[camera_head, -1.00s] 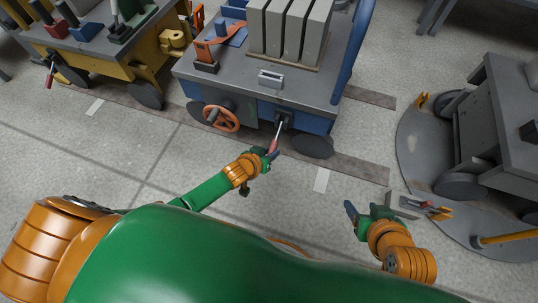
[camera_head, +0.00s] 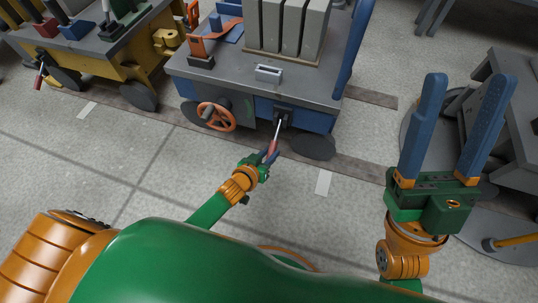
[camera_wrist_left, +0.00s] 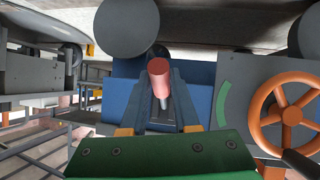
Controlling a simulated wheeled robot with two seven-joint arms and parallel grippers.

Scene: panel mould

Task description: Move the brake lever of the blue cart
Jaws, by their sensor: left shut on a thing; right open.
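The blue cart (camera_head: 225,75) stands ahead with a grey top. Its brake lever (camera_head: 277,130) is a metal rod with a red grip, coming out of a dark bracket on the cart's near side. My left gripper (camera_head: 269,155) is shut on the red grip at the lever's end. In the left wrist view the red grip (camera_wrist_left: 158,75) shows between the two fingers of my left gripper (camera_wrist_left: 161,85). My right gripper (camera_head: 446,100) is raised at the right, its two blue fingers wide apart and empty.
An orange handwheel (camera_head: 216,116) is on the cart's near side, left of the lever. Grey slabs (camera_head: 287,30) stand on the cart top. A yellow cart (camera_head: 105,65) is at the left, a grey cart (camera_head: 512,120) at the right. Floor in front is clear.

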